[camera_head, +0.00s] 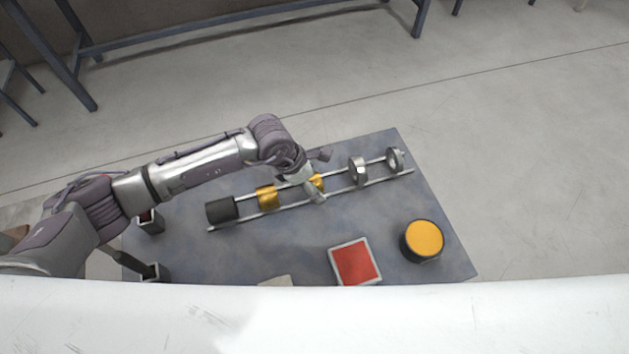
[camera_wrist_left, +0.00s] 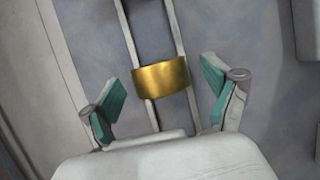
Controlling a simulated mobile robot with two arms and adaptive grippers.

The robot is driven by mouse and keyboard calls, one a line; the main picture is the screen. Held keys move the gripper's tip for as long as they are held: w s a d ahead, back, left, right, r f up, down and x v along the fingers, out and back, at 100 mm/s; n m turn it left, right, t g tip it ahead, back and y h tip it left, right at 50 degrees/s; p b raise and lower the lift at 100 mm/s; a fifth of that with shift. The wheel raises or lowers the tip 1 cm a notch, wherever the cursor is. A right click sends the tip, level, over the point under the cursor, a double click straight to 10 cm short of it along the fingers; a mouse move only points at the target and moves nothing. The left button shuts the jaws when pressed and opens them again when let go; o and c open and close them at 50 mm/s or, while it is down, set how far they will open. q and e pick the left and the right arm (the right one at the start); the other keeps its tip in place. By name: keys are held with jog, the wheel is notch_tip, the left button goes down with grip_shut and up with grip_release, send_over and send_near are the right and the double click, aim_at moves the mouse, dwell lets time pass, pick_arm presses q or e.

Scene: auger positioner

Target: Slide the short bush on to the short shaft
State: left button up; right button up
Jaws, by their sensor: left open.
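My left gripper (camera_head: 318,186) reaches in over the rail frame (camera_head: 338,194) on the table. In the left wrist view the open left gripper (camera_wrist_left: 162,78) has one green-padded finger on each side of a gold bush (camera_wrist_left: 161,78), with gaps between. This bush lies across two parallel bars; I cannot tell whether a shaft runs through it. In the head view it is partly hidden by the gripper (camera_head: 317,181). Another gold bush (camera_head: 267,196) sits to the left, next to a black cylinder (camera_head: 221,210). I cannot tell which is the short bush. The right gripper is not in view.
Two metal rings, one nearer (camera_head: 357,171) and one at the far end (camera_head: 395,160), stand on the frame. A red-topped box (camera_head: 355,262) and a yellow-topped round container (camera_head: 423,240) stand at the front. The table (camera_head: 300,240) is bare between frame and box.

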pick_arm(q)
jog(key=c, duration=1.5)
